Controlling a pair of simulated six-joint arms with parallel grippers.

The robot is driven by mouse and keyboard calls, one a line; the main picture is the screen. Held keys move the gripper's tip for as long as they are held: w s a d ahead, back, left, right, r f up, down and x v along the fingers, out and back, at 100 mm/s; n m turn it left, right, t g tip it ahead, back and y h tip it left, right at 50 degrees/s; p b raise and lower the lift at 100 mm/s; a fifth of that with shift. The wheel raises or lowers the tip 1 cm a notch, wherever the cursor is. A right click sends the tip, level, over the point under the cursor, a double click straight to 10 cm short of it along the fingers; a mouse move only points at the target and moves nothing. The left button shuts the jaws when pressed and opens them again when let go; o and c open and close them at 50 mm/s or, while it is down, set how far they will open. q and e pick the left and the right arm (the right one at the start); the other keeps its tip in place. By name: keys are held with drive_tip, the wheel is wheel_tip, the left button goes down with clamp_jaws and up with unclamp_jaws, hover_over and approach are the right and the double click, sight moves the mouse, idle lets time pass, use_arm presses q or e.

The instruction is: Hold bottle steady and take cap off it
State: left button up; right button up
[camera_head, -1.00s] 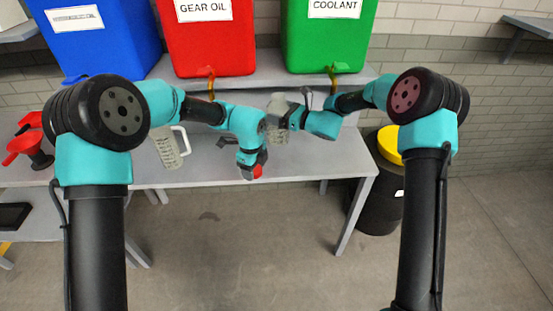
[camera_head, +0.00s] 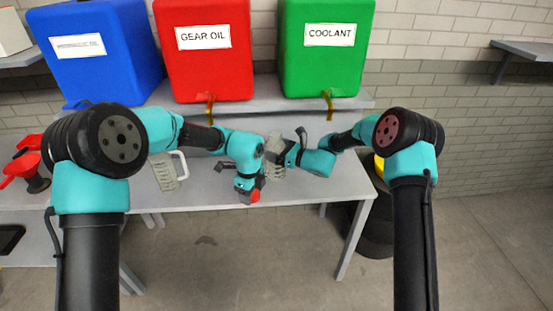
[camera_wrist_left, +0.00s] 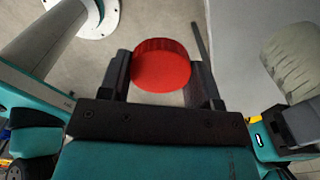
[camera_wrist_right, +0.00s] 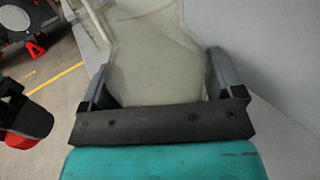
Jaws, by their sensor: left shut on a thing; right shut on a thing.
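My left gripper (camera_wrist_left: 160,85) is shut on a red ribbed cap (camera_wrist_left: 161,64). In the head view, the cap (camera_head: 254,196) is at the bench's front edge, below and left of the bottle. My right gripper (camera_wrist_right: 160,85) is shut around the body of a pale translucent bottle (camera_wrist_right: 155,45). The head view shows the bottle (camera_head: 276,173) partly hidden by my right gripper (camera_head: 284,152). The left wrist view shows the bottle (camera_wrist_left: 296,58) at the right, apart from the cap. The bottle's mouth is not clear, and I cannot tell whether its base touches the bench.
A pale jug with a handle (camera_head: 164,173) stands left on the grey bench (camera_head: 215,198). Red funnels (camera_head: 25,165) are farther left. Blue (camera_head: 95,50), red (camera_head: 205,75) and green (camera_head: 327,70) containers stand on the shelf behind. A dark bin (camera_head: 370,235) is at the right.

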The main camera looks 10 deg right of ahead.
drive_tip(key=shift+f, duration=1.9)
drive_tip(key=o, duration=1.5)
drive_tip(key=shift+s+d, duration=0.35)
drive_tip(key=shift+d, duration=0.15)
drive_tip(key=v, duration=1)
drive_tip(key=shift+s+d, duration=0.25)
drive_tip(key=shift+s, duration=0.1)
